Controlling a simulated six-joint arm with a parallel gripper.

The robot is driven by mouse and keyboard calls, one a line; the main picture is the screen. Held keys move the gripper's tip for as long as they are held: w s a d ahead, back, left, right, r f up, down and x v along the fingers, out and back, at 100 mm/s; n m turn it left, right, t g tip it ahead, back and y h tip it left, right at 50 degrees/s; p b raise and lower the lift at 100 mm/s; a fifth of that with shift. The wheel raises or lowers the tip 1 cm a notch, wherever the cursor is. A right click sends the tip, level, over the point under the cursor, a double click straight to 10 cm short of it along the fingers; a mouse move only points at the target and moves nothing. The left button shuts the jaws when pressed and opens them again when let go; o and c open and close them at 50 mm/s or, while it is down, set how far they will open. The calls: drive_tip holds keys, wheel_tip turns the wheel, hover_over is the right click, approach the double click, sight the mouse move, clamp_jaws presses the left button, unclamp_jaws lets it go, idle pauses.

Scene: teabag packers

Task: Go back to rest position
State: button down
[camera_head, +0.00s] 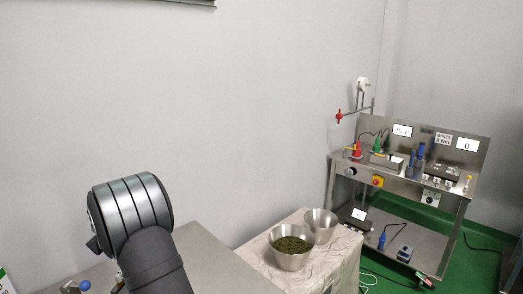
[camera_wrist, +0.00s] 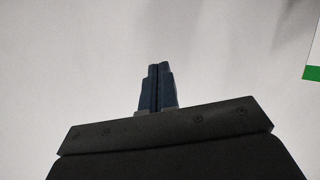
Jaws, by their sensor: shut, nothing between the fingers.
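My gripper (camera_wrist: 158,68) shows in the wrist view with its two dark blue fingers pressed together and nothing between them. Behind the fingers that view shows mostly a plain pale grey surface, and the gripper touches nothing there. In the head view my arm rises at the lower left, in front of the grey wall. The gripper's fingers cannot be made out in the head view.
A metal bowl of green leaves (camera_head: 291,256) and another metal bowl (camera_head: 320,218) stand on a covered table (camera_head: 250,250). A steel workstation (camera_head: 400,185) with devices stands at the right on a green floor (camera_head: 474,262). A green-and-white edge (camera_wrist: 312,72) shows in the wrist view.

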drive_tip(key=w+a+f+m+h, duration=0.1)
drive_tip(key=w+a+f+h, duration=0.1)
drive_tip(key=w+a, duration=0.3)
drive_tip(key=shift+a+f+m+h, duration=0.3)
drive_tip(key=shift+a+f, duration=0.15)
drive_tip(key=shift+f, duration=0.25)
drive_tip(key=c, duration=2.2)
unclamp_jaws()
